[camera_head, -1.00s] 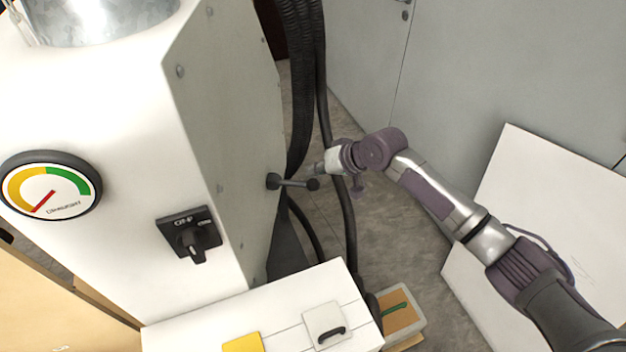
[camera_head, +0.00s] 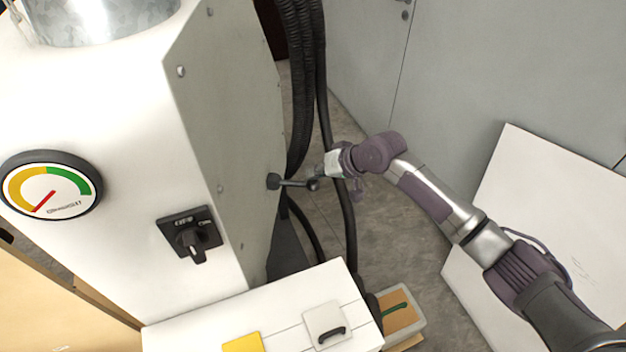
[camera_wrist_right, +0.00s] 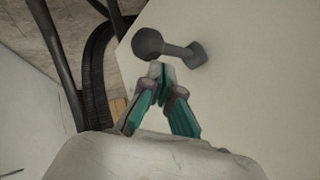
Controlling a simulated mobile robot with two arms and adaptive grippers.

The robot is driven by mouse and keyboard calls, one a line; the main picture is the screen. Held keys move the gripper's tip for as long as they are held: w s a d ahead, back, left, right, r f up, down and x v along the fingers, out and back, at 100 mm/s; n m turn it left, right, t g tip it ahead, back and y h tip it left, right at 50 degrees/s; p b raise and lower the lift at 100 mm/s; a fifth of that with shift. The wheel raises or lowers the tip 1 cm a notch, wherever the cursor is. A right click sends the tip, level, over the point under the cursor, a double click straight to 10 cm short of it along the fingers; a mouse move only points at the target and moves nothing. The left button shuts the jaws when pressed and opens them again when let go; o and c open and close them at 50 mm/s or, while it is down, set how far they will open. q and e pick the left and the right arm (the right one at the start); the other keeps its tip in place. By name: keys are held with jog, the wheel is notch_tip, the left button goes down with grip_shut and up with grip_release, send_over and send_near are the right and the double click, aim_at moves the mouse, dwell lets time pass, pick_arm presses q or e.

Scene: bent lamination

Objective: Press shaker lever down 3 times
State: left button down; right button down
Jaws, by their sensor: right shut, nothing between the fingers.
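The shaker lever (camera_head: 297,183) is a dark rod with a ball knob that sticks out from the grey side panel of the white machine (camera_head: 225,150). In the right wrist view the lever (camera_wrist_right: 172,48) lies just beyond my fingertips, its knob to the upper left. My right gripper (camera_head: 318,176) is at the knob end of the lever. In the right wrist view the gripper (camera_wrist_right: 160,72) has its fingertips together with nothing between them. The tips are very close to the rod; I cannot tell if they touch it. My left gripper is not in view.
Black hoses (camera_head: 322,120) hang behind the lever, close to my right gripper. A round gauge (camera_head: 48,187) and a rotary switch (camera_head: 190,236) are on the machine's front. A white cabinet (camera_head: 285,318) stands below, and a white panel (camera_head: 540,200) leans at the right.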

aim_at(317, 183)
jog(key=shift+f+b, duration=1)
jog(key=shift+f, duration=1.1)
dwell(1.6)
jog(key=shift+r, duration=0.15)
dwell(0.5)
jog(key=shift+r+p, duration=2.35)
jog(key=shift+r, duration=0.05)
notch_tip(317, 183, up, 5)
jog(key=p, duration=0.5)
dwell(0.5)
